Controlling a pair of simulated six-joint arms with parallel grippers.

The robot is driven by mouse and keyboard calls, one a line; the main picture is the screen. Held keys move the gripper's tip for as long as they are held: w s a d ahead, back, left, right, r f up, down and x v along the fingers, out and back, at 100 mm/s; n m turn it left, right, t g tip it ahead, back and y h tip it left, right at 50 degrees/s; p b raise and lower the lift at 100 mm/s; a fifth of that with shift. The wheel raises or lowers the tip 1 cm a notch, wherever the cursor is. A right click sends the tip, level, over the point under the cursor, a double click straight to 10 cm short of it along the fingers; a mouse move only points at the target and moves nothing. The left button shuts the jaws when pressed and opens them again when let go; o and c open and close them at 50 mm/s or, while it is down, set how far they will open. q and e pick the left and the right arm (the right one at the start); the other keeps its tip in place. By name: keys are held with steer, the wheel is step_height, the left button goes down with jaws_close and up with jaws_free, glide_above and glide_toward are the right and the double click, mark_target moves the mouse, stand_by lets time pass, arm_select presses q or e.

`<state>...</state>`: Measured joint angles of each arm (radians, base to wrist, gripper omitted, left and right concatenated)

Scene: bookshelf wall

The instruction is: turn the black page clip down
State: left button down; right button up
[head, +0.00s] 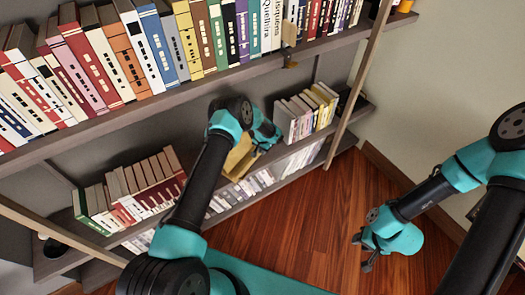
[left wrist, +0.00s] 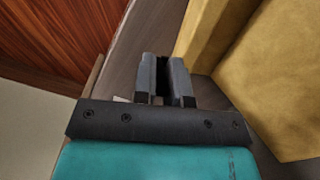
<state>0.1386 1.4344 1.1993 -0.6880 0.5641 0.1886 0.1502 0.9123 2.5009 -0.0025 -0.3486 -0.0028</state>
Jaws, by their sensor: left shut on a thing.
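In the left wrist view, the two dark fingers of my left gripper (left wrist: 165,82) are closed together with a narrow dark thing between them. It looks like the black page clip (left wrist: 161,76), mostly hidden by the fingers. In the head view, my left gripper (head: 266,142) is at the middle shelf, beside a yellow block (head: 238,158); the clip cannot be made out there. The yellow block also shows close to the right of the fingers in the left wrist view (left wrist: 275,75). My right gripper (head: 364,253) is open and empty above the wooden floor.
Books fill the upper shelf (head: 200,88) above my left arm. On the lower shelf, one book row (head: 135,190) stands left of my left gripper and another (head: 305,112) to its right. A slanted wooden post (head: 357,85) stands at the right. The floor (head: 310,225) is clear.

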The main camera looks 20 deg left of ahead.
arm_select(q)
steer(key=shift+a, duration=0.15)
steer(key=shift+s+f+t, duration=0.15)
steer(key=shift+s+t, duration=0.05)
steer(key=shift+t, duration=0.3)
steer(key=shift+s, duration=0.1)
steer(key=c, duration=1.2)
jaws_free()
steer(key=shift+o, duration=0.2)
step_height(320, 180, up, 17)
steer(key=s, duration=0.2)
steer(key=shift+a, duration=0.2)
